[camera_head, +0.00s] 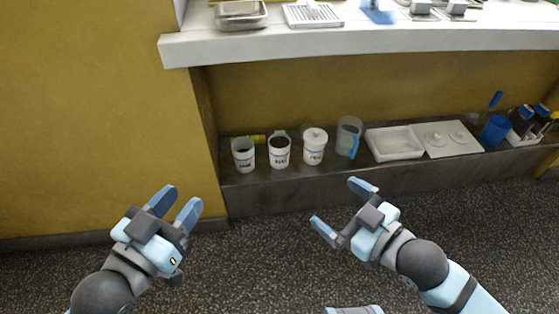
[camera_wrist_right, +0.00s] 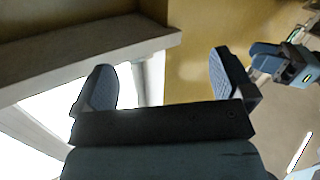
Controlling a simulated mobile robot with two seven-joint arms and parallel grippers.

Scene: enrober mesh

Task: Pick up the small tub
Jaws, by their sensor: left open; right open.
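Three white labelled tubs stand upright in a row on the low ledge in the head view: a left tub (camera_head: 243,160), a middle tub (camera_head: 279,158) and a right tub (camera_head: 314,153) with a white lid. The left and middle tubs look open with dark contents. The label words are too small to read surely, and I cannot tell which is the small tub. My left gripper (camera_head: 180,198) is open and empty, in front and left of the tubs. My right gripper (camera_head: 335,203) is open and empty, in front and right of them. No tub shows in the right wrist view.
A clear jug (camera_head: 346,140) with a blue handle stands right of the tubs. Further right are a white tray (camera_head: 396,143), a blue cup (camera_head: 494,131) and bottles. The white counter (camera_head: 370,38) overhangs the ledge (camera_head: 260,178). Dark floor lies clear before it.

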